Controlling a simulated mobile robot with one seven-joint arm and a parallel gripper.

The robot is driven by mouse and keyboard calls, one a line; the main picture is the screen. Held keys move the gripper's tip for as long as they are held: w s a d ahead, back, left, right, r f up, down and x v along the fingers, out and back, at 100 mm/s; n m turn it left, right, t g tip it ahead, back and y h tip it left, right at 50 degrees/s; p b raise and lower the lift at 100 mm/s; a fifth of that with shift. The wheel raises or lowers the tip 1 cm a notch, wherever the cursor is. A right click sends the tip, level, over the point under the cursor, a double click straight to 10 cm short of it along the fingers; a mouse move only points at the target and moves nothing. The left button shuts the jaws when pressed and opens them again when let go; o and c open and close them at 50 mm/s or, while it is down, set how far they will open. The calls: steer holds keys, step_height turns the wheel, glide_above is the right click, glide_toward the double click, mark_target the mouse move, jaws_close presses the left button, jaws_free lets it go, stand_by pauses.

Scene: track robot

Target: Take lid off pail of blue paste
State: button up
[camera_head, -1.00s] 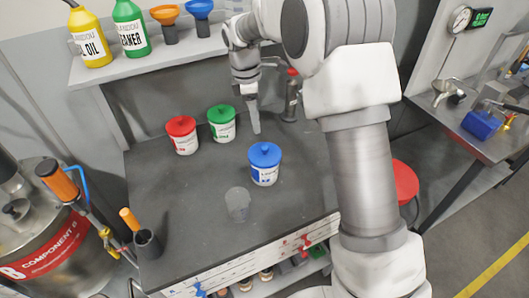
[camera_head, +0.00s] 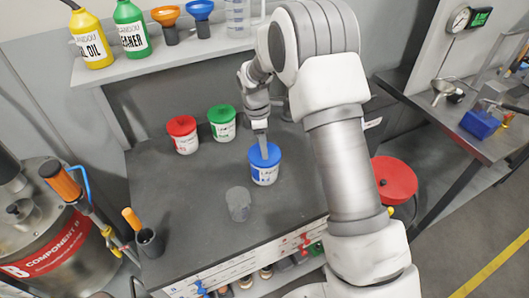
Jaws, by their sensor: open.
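The pail of blue paste (camera_head: 264,175) is white with a blue label and stands on the dark workbench. Its blue lid (camera_head: 258,154) is on top, and its knob is hidden behind my finger. My gripper (camera_head: 263,156) points down over the lid, with its fingertips at the middle of the lid around where the knob is. From this angle the fingers overlap, so I cannot tell whether they touch the knob.
A red-lidded pail (camera_head: 183,136) and a green-lidded pail (camera_head: 222,123) stand to the left behind. A clear cup (camera_head: 238,204) stands in front. A holder (camera_head: 149,241) with an orange-handled tool is at the front left. The bench (camera_head: 180,200) is clear left of the cup.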

jaws_close()
steer(key=shift+r, duration=0.1)
stand_by(0.3)
